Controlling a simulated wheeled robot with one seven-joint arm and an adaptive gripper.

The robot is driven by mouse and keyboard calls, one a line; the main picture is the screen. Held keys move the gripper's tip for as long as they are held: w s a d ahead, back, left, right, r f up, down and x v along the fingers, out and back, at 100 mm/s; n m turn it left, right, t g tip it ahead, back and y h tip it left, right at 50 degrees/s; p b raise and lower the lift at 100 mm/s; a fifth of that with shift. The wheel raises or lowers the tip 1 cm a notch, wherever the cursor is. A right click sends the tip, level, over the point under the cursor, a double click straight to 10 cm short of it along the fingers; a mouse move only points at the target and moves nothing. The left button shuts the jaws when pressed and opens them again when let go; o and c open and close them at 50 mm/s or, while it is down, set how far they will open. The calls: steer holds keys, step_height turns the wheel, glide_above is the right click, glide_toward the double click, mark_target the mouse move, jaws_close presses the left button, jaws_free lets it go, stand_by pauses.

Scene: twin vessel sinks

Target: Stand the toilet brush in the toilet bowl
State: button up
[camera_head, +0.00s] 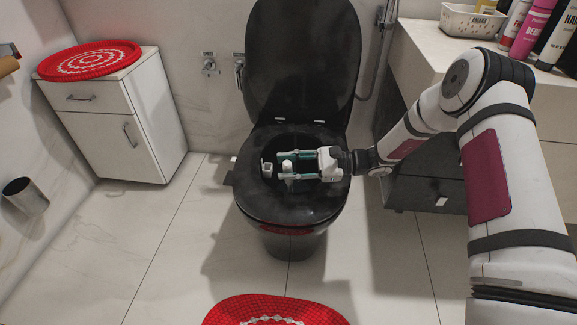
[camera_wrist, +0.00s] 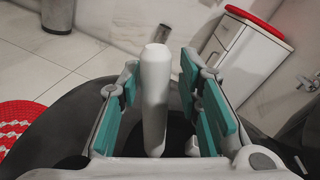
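The black toilet bowl (camera_head: 300,207) stands in the middle of the head view with its lid raised. The toilet brush shows as a white handle (camera_head: 287,164) over the bowl opening; it also shows in the wrist view (camera_wrist: 155,95), roughly upright. Its lower end and bristles are hidden. My gripper (camera_head: 287,167) reaches in from the right, low over the bowl. Its teal finger pads are apart, one on each side of the handle, with visible gaps between pads and handle in the wrist view (camera_wrist: 157,110).
A white cabinet (camera_head: 105,125) with a red round mat (camera_head: 90,60) stands at the left. A metal bin (camera_head: 25,196) is at the far left. A red rug (camera_head: 275,312) lies in front of the toilet. A counter with bottles (camera_head: 530,30) is at the right.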

steer(key=shift+d, duration=0.1)
steer(key=w+d, duration=0.1)
steer(key=d, duration=1)
steer(key=shift+w+d+r, duration=0.15)
steer(key=shift+d+r, duration=0.2)
steer(key=shift+d, duration=0.05)
stand_by(0.3)
